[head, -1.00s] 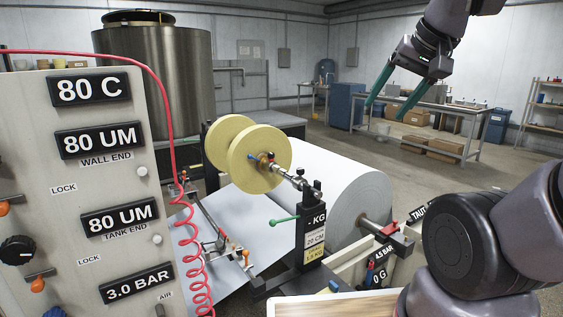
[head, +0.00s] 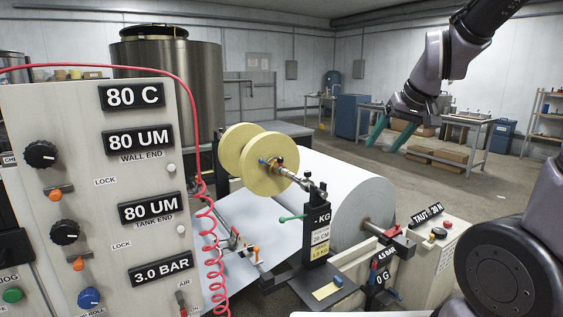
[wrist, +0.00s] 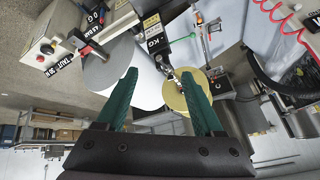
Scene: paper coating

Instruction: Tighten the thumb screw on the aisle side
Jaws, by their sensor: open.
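My gripper (head: 385,149) has two green fingers, spread apart and empty. It hangs in the air to the right of the flanges, apart from them. In the wrist view the yellow flange (wrist: 185,97) shows beyond the open fingers (wrist: 160,76), partly hidden by the right one.
A control panel (head: 75,120) with knobs and readouts stands at the left, with a coiled red hose (head: 210,240) beside it. The white paper roll (head: 365,205) lies below the shaft. A black post (head: 318,215) with a green lever stands in front. Work tables (head: 440,140) stand at the back.

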